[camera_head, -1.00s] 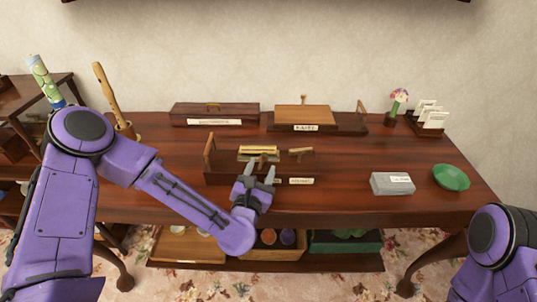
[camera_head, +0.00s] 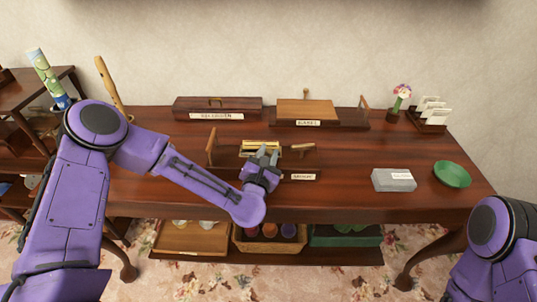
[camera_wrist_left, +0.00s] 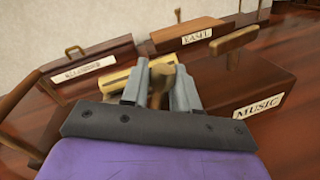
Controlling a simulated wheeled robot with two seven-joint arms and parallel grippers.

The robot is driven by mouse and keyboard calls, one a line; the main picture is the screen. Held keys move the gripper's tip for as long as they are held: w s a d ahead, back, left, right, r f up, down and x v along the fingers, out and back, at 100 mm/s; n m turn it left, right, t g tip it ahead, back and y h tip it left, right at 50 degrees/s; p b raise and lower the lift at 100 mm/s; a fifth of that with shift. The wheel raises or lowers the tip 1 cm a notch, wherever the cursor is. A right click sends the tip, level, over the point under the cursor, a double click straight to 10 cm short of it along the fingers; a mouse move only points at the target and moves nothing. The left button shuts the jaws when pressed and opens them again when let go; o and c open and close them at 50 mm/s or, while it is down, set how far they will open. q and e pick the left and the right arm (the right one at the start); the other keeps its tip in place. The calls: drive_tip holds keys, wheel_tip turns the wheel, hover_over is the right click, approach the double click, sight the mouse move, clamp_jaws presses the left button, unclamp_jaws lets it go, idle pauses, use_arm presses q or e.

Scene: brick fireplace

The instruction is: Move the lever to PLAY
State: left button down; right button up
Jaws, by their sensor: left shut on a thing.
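The wooden music box (camera_head: 318,163) sits at the middle of the table, with a brass-coloured cylinder and a wooden handle (camera_head: 301,147) on top. Its "MUSIC" label shows in the left wrist view (camera_wrist_left: 258,106). My left gripper (camera_head: 266,153) is over the front of the box. In the left wrist view its fingers (camera_wrist_left: 161,88) are shut on a tan wooden piece (camera_wrist_left: 160,73), which looks like the lever. Most of that piece is hidden by the fingers, and no PLAY marking is readable. My right gripper is out of view; only part of that arm shows.
A long labelled case (camera_head: 217,107) and the easel box (camera_head: 307,107) stand behind. A grey box (camera_head: 393,180) and a green bowl (camera_head: 452,174) are on the right. A flower pot and card holder are at the back right. The front right tabletop is clear.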

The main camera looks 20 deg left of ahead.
use_arm(q)
drive_tip(key=c, duration=0.9)
unclamp_jaws()
drive_tip(key=shift+c, duration=0.2)
drive_tip(key=s+b, duration=0.1)
drive_tip(key=s, duration=0.2)
drive_tip(key=s+b, duration=0.1)
drive_tip(key=s, duration=0.2)
drive_tip(key=s+d, duration=0.1)
drive_tip(key=s, duration=0.3)
drive_tip(key=shift+r+b, duration=0.1)
drive_tip(key=shift+b, duration=0.3)
drive_tip(key=shift+s, duration=0.3)
